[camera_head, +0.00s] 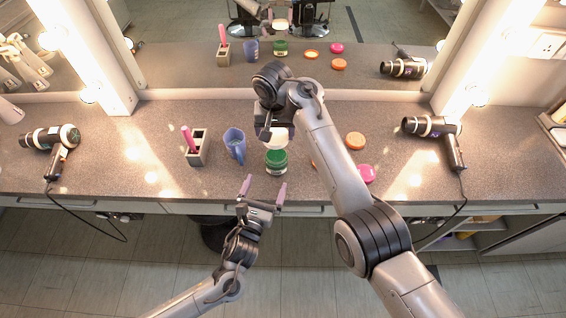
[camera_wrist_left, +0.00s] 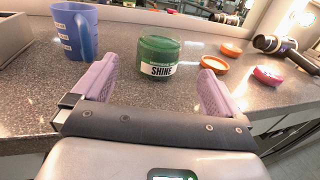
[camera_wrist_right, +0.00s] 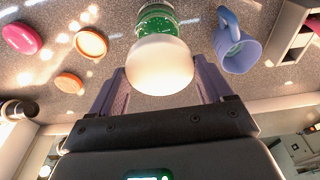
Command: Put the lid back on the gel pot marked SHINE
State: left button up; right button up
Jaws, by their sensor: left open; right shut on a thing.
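The green gel pot (camera_head: 276,162) stands upright on the counter. Its SHINE label faces my left gripper in the left wrist view (camera_wrist_left: 160,69). My right gripper (camera_head: 278,130) is shut on a cream-white round lid (camera_head: 281,135) just behind and above the pot. In the right wrist view the lid (camera_wrist_right: 161,66) fills the space between the fingers and overlaps part of the pot (camera_wrist_right: 156,20). My left gripper (camera_head: 264,187) is open and empty at the counter's front edge. Its fingers point towards the pot, which stands beyond the fingertips.
A blue mug (camera_head: 235,144) and a grey box (camera_head: 197,148) holding a pink item stand left of the pot. Orange lids (camera_head: 355,140) and a pink lid (camera_head: 366,173) lie to the right. Hair dryers (camera_head: 50,138) (camera_head: 434,127) lie at both sides. A mirror backs the counter.

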pick_arm(q)
jog(key=x, duration=1.2)
dwell(0.3)
jog(key=c, duration=1.3)
jog(key=shift+c, duration=0.2)
pick_arm(e)
send_over(277, 156)
jog(key=shift+s+a+f, duration=0.1)
jog(key=shift+s+f, duration=0.1)
jog(key=shift+f, duration=1.05)
jog(key=shift+s+f, duration=0.15)
jog(key=shift+f, duration=1.1)
pick_arm(q)
jog(key=shift+f, duration=0.1)
pick_arm(e)
jog(key=shift+f, duration=0.1)
jog(key=shift+f, duration=0.8)
jog(key=shift+f, duration=0.4)
